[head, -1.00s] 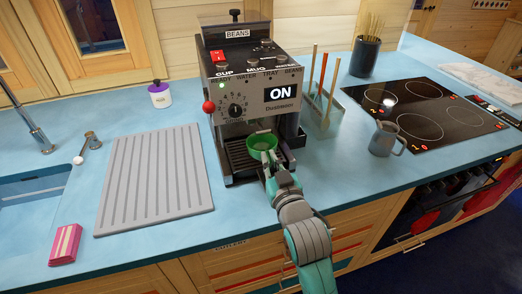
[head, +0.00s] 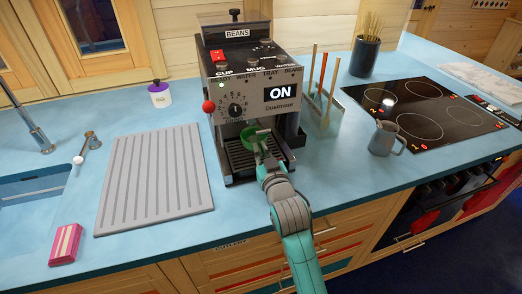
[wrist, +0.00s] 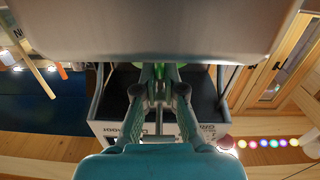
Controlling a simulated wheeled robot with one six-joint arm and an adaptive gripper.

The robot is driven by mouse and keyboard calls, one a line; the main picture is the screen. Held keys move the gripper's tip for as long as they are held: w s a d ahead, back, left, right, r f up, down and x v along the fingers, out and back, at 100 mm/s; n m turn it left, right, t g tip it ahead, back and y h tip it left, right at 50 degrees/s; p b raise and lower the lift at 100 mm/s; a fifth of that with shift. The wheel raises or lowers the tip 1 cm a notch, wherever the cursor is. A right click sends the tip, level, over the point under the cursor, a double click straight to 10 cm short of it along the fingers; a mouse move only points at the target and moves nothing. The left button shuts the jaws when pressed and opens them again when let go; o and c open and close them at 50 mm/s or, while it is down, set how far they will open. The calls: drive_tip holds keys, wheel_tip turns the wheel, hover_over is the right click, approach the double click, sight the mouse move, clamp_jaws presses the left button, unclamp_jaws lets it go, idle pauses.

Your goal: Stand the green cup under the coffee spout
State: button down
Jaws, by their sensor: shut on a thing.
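The green cup (head: 250,137) is in the front bay of the coffee machine (head: 230,88), above the drip tray (head: 239,161). Its open top faces up. My gripper (head: 261,143) is shut on the near side of the cup, reaching in from the front. The upper rear of the cup is close under the machine's overhang, and the spout cannot be made out clearly. I cannot tell whether the cup touches the tray. In the wrist view only a green sliver of the cup (wrist: 172,73) shows beyond the fingers.
A ribbed grey mat (head: 153,180) lies left of the machine. A holder with sticks (head: 324,112) stands close on its right. A grey jug (head: 384,139) stands by the black hob (head: 425,112). A pink-striped block (head: 65,245) lies at the front left.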

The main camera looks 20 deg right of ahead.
drive_tip(key=shift+f, duration=0.6)
drive_tip(key=c, duration=1.3)
unclamp_jaws()
drive_tip(key=shift+f, duration=0.15)
drive_tip(key=shift+r, duration=0.2)
drive_tip(key=s, duration=0.8)
drive_tip(key=s+r, duration=0.1)
drive_tip(key=s, duration=0.3)
drive_tip(key=shift+a+r, duration=0.1)
